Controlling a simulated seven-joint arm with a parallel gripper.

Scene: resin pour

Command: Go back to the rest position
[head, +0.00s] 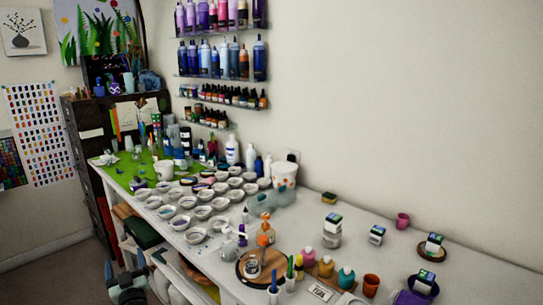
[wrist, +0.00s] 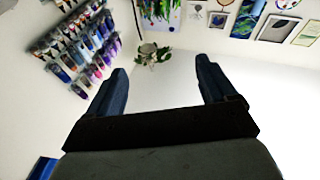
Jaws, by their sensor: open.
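In the wrist view my gripper (wrist: 158,88) has its two dark blue fingers wide apart, with nothing between them but the bare pale wall behind. The long white table (head: 340,214) runs from the back left to the front right. My gripper touches nothing that I can see.
White cups (head: 196,235) stand in rows on the table. Bottles, a wooden round board (head: 249,279) and small jars (head: 346,276) crowd its near side. Wall shelves (head: 222,75) hold bottles. The table's back right has more free room. A hanging plant (wrist: 150,54) shows in the wrist view.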

